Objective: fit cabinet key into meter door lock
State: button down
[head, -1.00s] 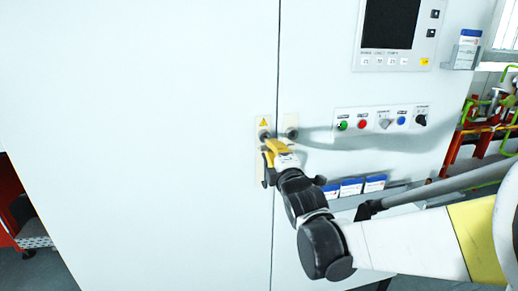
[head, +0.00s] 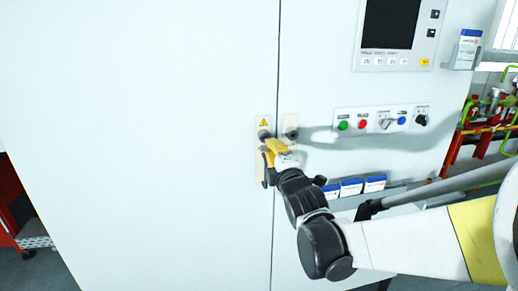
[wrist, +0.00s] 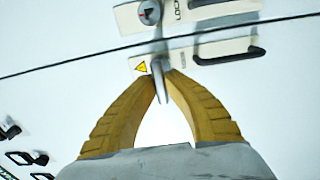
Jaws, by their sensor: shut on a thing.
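My gripper (wrist: 161,80) has yellow fingers shut on a small grey metal key (wrist: 161,88), which points at the cabinet front. In the head view my gripper (head: 271,150) is at the left lock plate, just left of the door seam. That plate (head: 263,122) has a yellow warning triangle and a dark round lock (head: 264,134). In the wrist view the key's far end overlaps the plate with the triangle (wrist: 141,67); the keyhole is hidden, so I cannot tell whether the key is inside it. A second plate with a round lock (wrist: 149,13) is across the seam.
Dark handles sit on both plates. To the right are a row of buttons and knobs (head: 382,120), a screen panel (head: 398,35) and blue-and-white card holders (head: 350,188). The left door (head: 140,130) is flat and bare.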

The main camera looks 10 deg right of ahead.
jog(key=shift+w+b, duration=0.3)
jog(key=shift+w, duration=1.45)
jog(key=c, duration=1.5)
grip_release()
jog(key=shift+o, duration=0.2)
jog(key=shift+s, duration=0.1)
jog(key=s, duration=1.2)
jog(key=shift+f, duration=0.1)
